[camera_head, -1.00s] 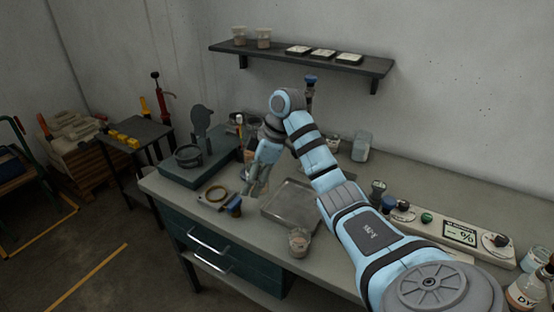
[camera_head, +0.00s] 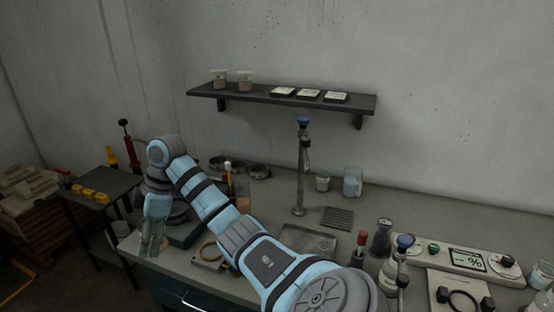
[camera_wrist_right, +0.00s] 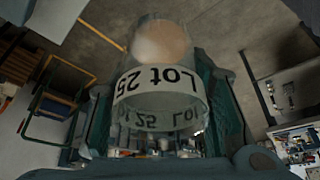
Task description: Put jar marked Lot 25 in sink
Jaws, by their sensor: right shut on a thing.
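The jar marked Lot 25 (camera_wrist_right: 160,90) is clear, with a white label and pale contents, and fills the middle of the right wrist view. My right gripper (camera_wrist_right: 155,125) is shut on it, with a finger on each side. In the head view the right gripper (camera_head: 152,238) points down at the left end of the bench; the jar is hard to make out there. The sink (camera_head: 318,242) is a shallow grey metal basin below the blue-topped tap (camera_head: 301,165), partly hidden behind my right arm. My left gripper is not in view.
The bench (camera_head: 420,222) holds a slatted grate (camera_head: 337,217), a clear jar (camera_head: 352,181), a dark flask (camera_head: 381,238) and a meter panel (camera_head: 465,262). A shelf (camera_head: 290,105) is on the wall. A small table (camera_head: 100,185) stands at the left.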

